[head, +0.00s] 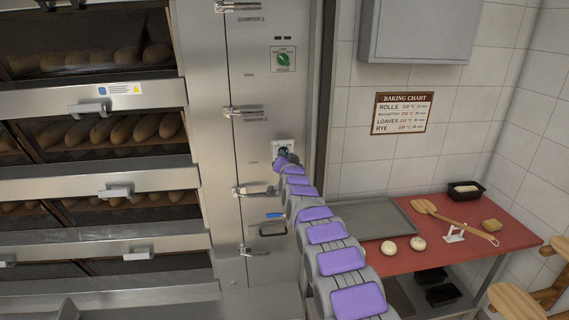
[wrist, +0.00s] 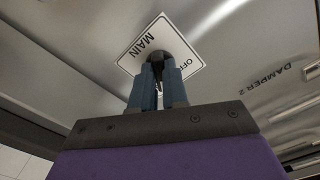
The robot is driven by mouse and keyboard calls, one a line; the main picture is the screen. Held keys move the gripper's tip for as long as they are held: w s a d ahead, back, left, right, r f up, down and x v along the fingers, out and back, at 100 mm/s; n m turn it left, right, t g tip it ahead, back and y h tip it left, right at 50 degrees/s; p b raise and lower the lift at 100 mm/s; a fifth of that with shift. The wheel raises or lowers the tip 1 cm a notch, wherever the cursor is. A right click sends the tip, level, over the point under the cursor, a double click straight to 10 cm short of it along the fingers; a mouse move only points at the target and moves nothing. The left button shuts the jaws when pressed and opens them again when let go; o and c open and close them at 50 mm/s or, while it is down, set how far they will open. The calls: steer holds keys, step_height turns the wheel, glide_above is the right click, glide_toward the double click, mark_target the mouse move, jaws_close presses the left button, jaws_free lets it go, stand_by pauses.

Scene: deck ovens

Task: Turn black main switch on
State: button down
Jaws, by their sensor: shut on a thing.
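The black main switch (wrist: 157,70) sits on a white plate (wrist: 147,42) marked MAIN and OFF in the wrist view. My gripper (wrist: 157,85) is shut on the switch, its two blue-grey fingers on either side of it. The fingers hide most of the switch, so I cannot tell its exact angle. In the head view, the white plate (head: 283,145) is on the steel oven panel, below a green knob (head: 283,59). My gripper (head: 284,154) covers the plate's lower part.
Deck ovens with bread (head: 120,130) stand to the left. Damper handles (head: 240,112) stick out from the panel. At right are a red table (head: 440,263) with a tray (head: 375,222) and dough balls, and a grey wall cabinet (head: 418,30).

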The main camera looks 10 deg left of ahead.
steer(key=shift+a+f+m+b, duration=0.1)
steer(key=shift+f+m+b, duration=0.2)
steer(key=shift+m+b, duration=0.65)
steer(key=shift+m, duration=0.35)
steer(key=c, duration=1.1)
jaws_free()
steer(key=shift+r, duration=0.1)
steer(key=shift+c, duration=0.2)
steer(key=shift+r, duration=0.1)
steer(key=v, duration=1.7)
steer(key=shift+b, duration=0.3)
